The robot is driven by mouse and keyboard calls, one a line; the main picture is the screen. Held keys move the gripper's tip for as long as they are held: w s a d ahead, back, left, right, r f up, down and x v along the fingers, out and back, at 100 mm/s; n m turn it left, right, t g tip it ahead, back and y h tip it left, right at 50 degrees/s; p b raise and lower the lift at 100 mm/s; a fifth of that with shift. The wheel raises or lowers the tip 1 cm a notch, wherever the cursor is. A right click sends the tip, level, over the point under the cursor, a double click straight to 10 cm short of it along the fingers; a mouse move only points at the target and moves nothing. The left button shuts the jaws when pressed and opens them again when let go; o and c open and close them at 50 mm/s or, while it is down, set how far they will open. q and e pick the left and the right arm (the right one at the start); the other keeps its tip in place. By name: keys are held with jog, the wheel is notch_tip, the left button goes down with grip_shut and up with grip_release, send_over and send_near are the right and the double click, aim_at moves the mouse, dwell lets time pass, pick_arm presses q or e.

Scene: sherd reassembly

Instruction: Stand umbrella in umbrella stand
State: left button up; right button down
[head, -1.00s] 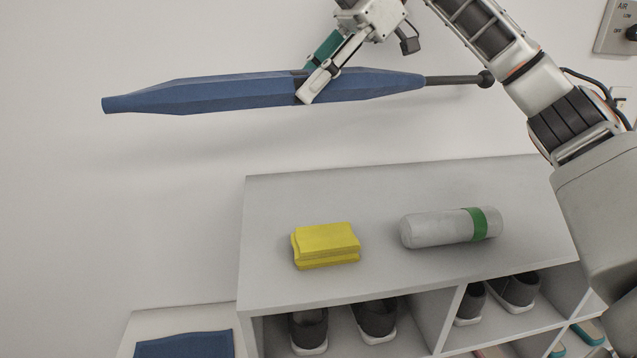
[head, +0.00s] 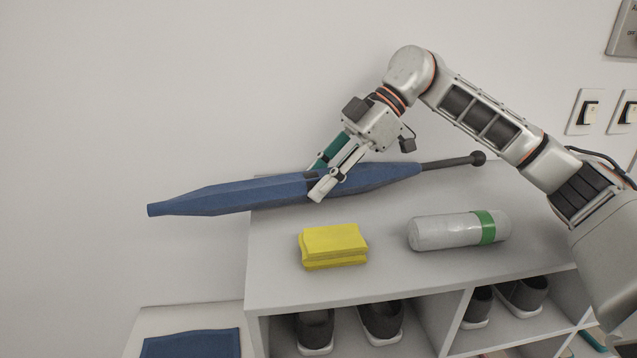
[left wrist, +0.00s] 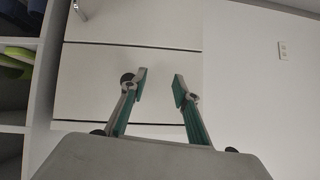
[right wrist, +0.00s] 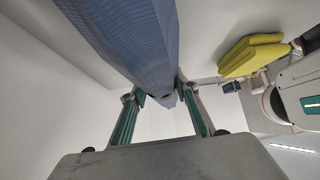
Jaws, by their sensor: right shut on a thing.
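The folded blue umbrella (head: 235,194) is nearly level in the head view, its narrow end pointing left past the cabinet and its dark shaft and round knob to the right. My right gripper (head: 315,183) is shut on the umbrella around its middle. The right wrist view shows the blue cloth (right wrist: 130,40) running between the fingers. The umbrella overlaps the cabinet's back edge in the picture; whether it touches the top is unclear. My left gripper (left wrist: 158,85) shows only in the left wrist view, open and empty before pale panels. No umbrella stand can be made out.
The white shoe cabinet (head: 385,285) has a folded yellow cloth (head: 333,245) and a grey cylinder with a green band (head: 458,230) on top. Dark shoes (head: 381,320) sit in its compartments. A blue flat item (head: 190,345) lies on a lower surface at left. The wall is behind.

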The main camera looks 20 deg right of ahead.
aim_at(362, 167)
jog(key=shift+f, duration=0.5)
jog(key=c, duration=1.5)
grip_release()
jog(key=shift+f, duration=0.1)
jog(key=v, duration=1.2)
jog(key=shift+b, duration=0.4)
jog(key=shift+s, duration=0.1)
